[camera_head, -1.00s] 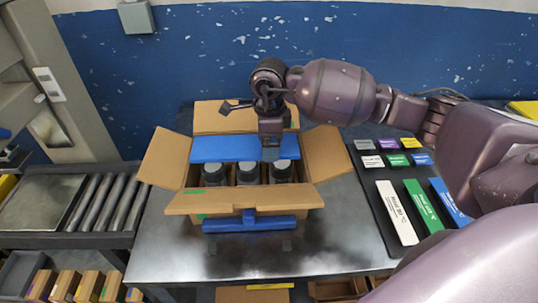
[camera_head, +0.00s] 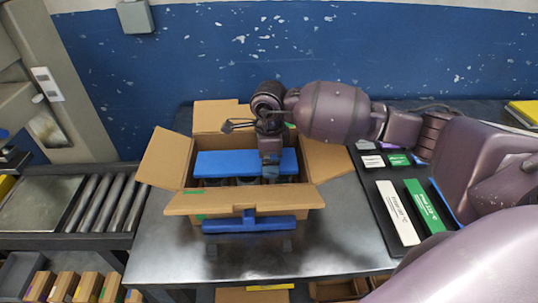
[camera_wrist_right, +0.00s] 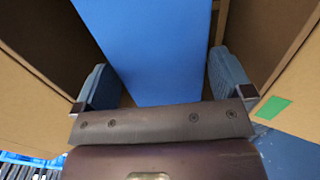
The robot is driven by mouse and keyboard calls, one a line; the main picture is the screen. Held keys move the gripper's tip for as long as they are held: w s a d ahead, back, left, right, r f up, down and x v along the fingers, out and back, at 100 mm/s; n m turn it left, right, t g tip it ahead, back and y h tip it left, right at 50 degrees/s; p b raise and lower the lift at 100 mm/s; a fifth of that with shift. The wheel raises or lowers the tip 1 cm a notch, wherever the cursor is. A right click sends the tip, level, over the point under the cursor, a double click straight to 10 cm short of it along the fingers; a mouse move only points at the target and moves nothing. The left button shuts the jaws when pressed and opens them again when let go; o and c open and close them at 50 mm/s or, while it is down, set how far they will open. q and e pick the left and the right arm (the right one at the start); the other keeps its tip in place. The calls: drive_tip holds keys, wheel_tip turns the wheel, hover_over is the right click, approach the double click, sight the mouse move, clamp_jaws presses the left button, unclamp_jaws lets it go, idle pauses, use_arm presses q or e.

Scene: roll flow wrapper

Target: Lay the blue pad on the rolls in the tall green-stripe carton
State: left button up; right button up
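The blue pad (camera_head: 225,164) is level in the open mouth of the brown carton (camera_head: 225,203), above the dark rolls (camera_head: 246,181), which it mostly covers. I cannot tell whether it touches them. The carton's flaps are spread, and a green mark shows on it in both views. My right gripper (camera_head: 270,168) is over the carton at the pad's right part. My left gripper is not in view.
A blue T-shaped fixture (camera_head: 250,223) stands against the carton's front. A dark tray with white (camera_head: 397,212) and green boxes (camera_head: 424,205) lies right. A roller conveyor (camera_head: 100,203) is left. The steel table (camera_head: 170,250) is clear in front.

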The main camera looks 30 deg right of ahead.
drive_tip(key=shift+r, duration=0.1)
drive_tip(key=shift+r, duration=0.25)
wheel_tip(320, 180, up, 12)
drive_tip(key=shift+f+p, duration=0.15)
drive_tip(key=shift+p, duration=0.2)
idle(0.4)
